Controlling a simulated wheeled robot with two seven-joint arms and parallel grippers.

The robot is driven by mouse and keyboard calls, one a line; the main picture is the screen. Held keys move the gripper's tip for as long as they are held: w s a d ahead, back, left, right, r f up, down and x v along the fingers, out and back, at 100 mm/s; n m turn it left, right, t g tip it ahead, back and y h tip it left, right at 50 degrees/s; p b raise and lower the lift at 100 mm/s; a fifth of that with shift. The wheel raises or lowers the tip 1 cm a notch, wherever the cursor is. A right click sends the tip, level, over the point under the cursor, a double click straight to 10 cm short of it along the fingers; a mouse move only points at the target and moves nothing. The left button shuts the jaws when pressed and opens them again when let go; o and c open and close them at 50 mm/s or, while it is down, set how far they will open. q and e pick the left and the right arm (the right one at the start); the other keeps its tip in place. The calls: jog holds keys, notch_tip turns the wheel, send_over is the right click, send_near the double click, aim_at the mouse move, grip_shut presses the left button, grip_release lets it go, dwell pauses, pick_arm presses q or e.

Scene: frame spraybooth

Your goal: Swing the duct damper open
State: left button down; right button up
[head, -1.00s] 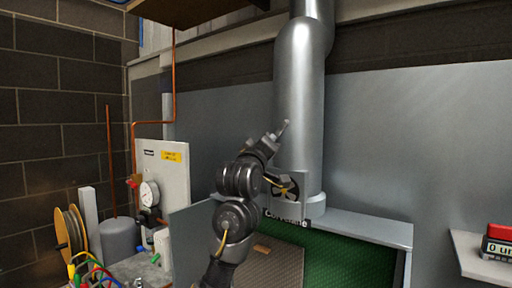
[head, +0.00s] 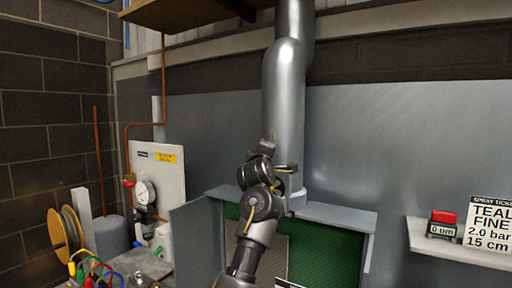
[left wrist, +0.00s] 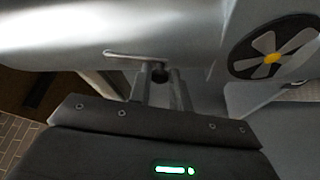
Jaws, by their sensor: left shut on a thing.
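The grey metal duct (head: 284,95) rises at the middle of the head view and fills the upper left wrist view. A thin pale damper lever (left wrist: 122,55) lies along the duct there, nearly level in that picture, with a dark knob (left wrist: 158,75) at its right end. My left gripper (left wrist: 160,90) is shut on the lever's knob end, with a finger on each side. In the head view my left gripper (head: 287,169) is at the lower duct, and my arm hides part of it. The lever is not clear there. My right gripper is not in view.
The green-backed booth (head: 338,240) lies below the duct. A gauge panel (head: 160,165) and hose reel (head: 66,238) stand left. A shelf (head: 425,243) is at right.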

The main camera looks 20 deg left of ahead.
pick_arm(q)
jog(key=shift+s+d+n+g+p, duration=0.15)
jog(key=shift+d+n+g+p, duration=0.25)
jog(key=shift+n, duration=0.5)
jog(key=c, duration=1.3)
grip_release()
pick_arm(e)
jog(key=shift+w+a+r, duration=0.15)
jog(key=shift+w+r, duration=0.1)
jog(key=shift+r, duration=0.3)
pick_arm(q)
jog(key=shift+d, duration=0.1)
jog(key=s+d+b, duration=0.1)
jog(key=s+b, duration=0.3)
jog(key=s, duration=0.6)
jog(key=shift+s+d+f+b, duration=0.3)
jog(key=shift+d+f+b, duration=0.05)
jog(key=shift+f+b, duration=0.05)
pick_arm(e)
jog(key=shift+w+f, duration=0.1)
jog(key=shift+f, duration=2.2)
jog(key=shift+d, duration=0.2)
